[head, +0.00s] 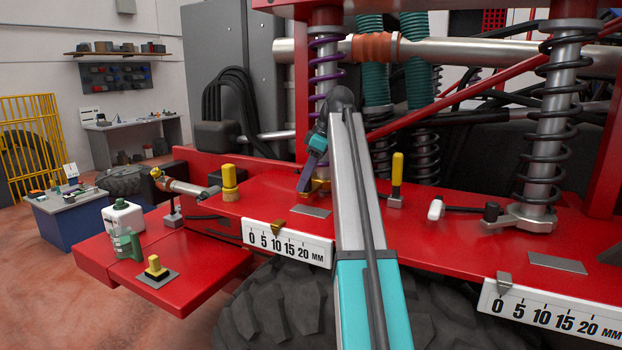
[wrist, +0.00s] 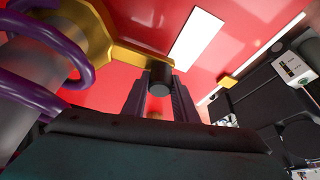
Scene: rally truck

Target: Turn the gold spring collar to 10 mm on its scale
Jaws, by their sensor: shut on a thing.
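The gold spring collar (head: 322,184) sits at the foot of the purple spring (head: 326,60) on the red deck, partly hidden by my arm. In the wrist view, its gold arm (wrist: 140,57) reaches right from the ring around the strut and ends in a dark knob (wrist: 160,73). My gripper (wrist: 159,92) is shut on this knob, one finger on each side. My gripper also shows in the head view (head: 303,186). On the near white scale (head: 290,248), the gold pointer (head: 278,226) stands close to the 10 mark.
A second strut with a black spring (head: 557,100) and its own scale (head: 550,315) with a grey pointer (head: 504,279) are at right.

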